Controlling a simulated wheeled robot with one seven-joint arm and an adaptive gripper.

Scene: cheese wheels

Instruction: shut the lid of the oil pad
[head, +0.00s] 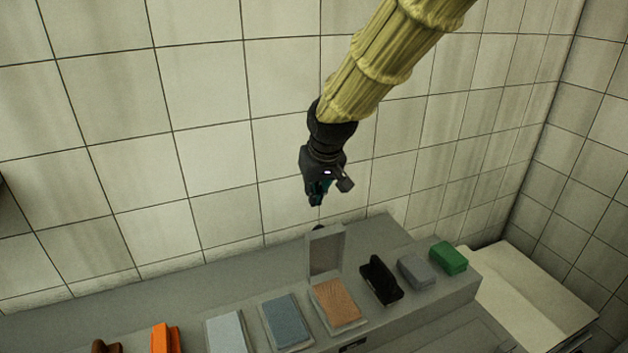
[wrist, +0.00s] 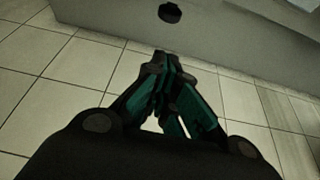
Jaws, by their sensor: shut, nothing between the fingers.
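A shallow case with a tan-orange pad (head: 338,302) stands on the grey ledge in the head view. Its grey lid (head: 326,252) stands upright at the back edge, open; I take this case as the oil pad. My gripper (head: 317,196) hangs in the air above and slightly behind the lid, apart from it. In the wrist view its fingers (wrist: 172,75) are together and empty. A small dark round piece (wrist: 170,13) shows at the top of the wrist view; I cannot tell whether it belongs to the lid.
A blue-grey pad (head: 287,318) and a pale pad (head: 227,329) lie left of the case. A black holder (head: 380,279), a grey block (head: 416,270) and a green block (head: 448,257) stand to its right. Orange (head: 165,337) and brown pieces are farther left. A tiled wall (head: 215,170) rises behind.

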